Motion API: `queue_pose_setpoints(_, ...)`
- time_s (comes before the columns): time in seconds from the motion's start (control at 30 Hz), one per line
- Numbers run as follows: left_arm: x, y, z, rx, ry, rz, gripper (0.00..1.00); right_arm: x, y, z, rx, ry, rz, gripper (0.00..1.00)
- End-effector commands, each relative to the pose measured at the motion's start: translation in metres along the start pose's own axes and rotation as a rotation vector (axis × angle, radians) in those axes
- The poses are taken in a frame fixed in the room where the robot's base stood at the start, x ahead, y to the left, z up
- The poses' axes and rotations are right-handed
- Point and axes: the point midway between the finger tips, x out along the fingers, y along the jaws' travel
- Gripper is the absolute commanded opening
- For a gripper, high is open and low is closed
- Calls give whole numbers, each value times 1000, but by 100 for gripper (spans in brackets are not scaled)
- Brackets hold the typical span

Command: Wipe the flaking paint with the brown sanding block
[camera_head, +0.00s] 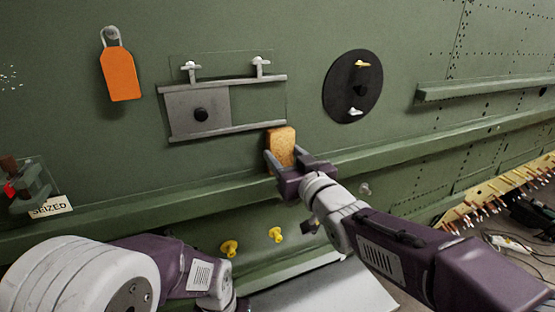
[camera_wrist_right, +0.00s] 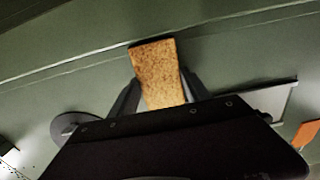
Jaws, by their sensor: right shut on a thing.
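The brown sanding block (camera_head: 281,146) is held upright between the fingers of my right gripper (camera_head: 284,168), in front of the green fuselage wall just below the sliding-plate panel. In the right wrist view the block (camera_wrist_right: 157,72) sits between the two dark fingers (camera_wrist_right: 158,95). I cannot tell whether the block touches the wall. Small pale flecks (camera_head: 8,78) that look like flaking paint show on the wall at the far left of the head view. My left arm comes in at the lower left; its gripper is not visible.
An orange tag (camera_head: 120,74) hangs at upper left. A grey sliding plate (camera_head: 197,111) and a round black disc (camera_head: 352,87) are on the wall. A long green ledge (camera_head: 130,209) runs below, with yellow knobs (camera_head: 229,248) under it. A "SEIZED" label (camera_head: 50,207) is at left.

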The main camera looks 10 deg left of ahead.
Motion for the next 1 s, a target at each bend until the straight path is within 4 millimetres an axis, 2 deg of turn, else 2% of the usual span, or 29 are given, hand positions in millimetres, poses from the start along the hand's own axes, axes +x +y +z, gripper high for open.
queue_pose_setpoints(0.13, -4, 0, 0, 0, 0, 0, 44, -1, 14, -1, 0, -1, 2, 23)
queue_pose_setpoints(0.37, -6, 0, -1, 0, 0, 0, 44, -1, 18, -1, 1, -1, 0, 23)
queue_pose_setpoints(0.7, -24, 0, -2, 0, 0, 0, 44, 2, 50, -2, 1, -2, 2, 23)
queue_pose_setpoints(1.0, -21, 0, -2, 0, 0, 0, 44, 5, 53, 0, 1, -1, 0, 23)
